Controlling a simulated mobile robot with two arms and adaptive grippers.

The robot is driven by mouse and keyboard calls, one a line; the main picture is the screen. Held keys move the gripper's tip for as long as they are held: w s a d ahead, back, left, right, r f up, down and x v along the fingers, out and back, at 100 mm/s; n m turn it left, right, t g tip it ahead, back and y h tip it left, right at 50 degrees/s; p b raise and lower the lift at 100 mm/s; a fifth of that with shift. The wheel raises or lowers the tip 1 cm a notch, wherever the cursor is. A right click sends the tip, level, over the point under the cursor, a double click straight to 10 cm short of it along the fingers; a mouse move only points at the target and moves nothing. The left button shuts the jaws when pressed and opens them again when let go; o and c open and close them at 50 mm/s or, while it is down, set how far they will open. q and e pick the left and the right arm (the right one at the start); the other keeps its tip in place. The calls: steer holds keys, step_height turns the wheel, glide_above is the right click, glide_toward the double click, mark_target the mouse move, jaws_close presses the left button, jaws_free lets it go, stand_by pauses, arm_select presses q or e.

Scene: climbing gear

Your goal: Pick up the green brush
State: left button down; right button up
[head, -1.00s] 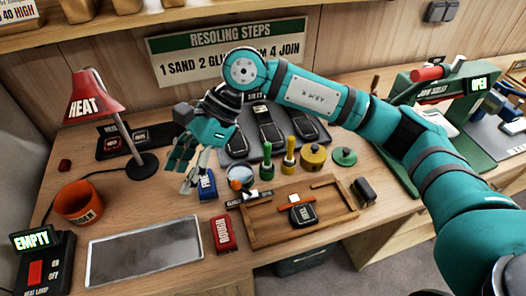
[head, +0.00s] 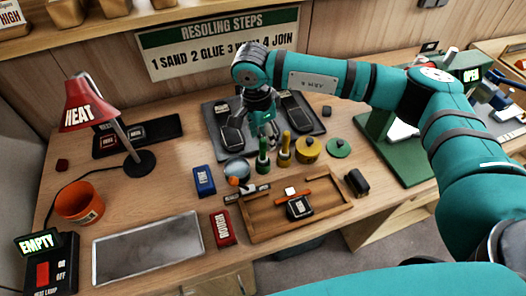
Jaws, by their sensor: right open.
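The green brush (head: 263,160) stands upright on the wooden bench, just left of a yellow brush (head: 285,153). My right gripper (head: 267,138) is open and points down, with its fingers at the top of the green brush. The fingers overlap the brush's upper end in the picture, so I cannot tell whether they touch it or are around it. My left gripper is out of view.
A yellow pot (head: 308,150) and a green lid (head: 338,148) sit to the right. A cup (head: 237,170) and a blue block (head: 204,181) are to the left. A wooden tray (head: 337,209) lies in front, a shoe mat (head: 213,112) behind.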

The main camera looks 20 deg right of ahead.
mark_target(262, 150)
steer(key=shift+f, duration=0.55)
steer(key=f+p, duration=0.2)
steer(key=f, duration=0.1)
steer(key=f+p, duration=0.1)
steer(key=shift+s+a+f, duration=0.15)
steer(key=shift+s+a, duration=0.1)
steer(key=shift+s, duration=0.05)
steer(key=shift+f, duration=0.45)
jaws_close()
steer(key=shift+w+r, duration=0.1)
steer(key=shift+r+b, duration=0.35)
steer(key=shift+b, duration=0.1)
step_height(262, 150, up, 2)
steer(key=shift+r+b, duration=0.1)
steer(key=shift+b, duration=0.65)
steer(key=s+a+r+b, duration=0.1)
steer(key=s+a+b, duration=0.1)
steer(key=s, duration=0.5)
steer(key=s+a+r+b, duration=0.1)
steer(key=s+a+b, duration=0.2)
steer(key=s, duration=0.5)
steer(key=shift+a, duration=0.5)
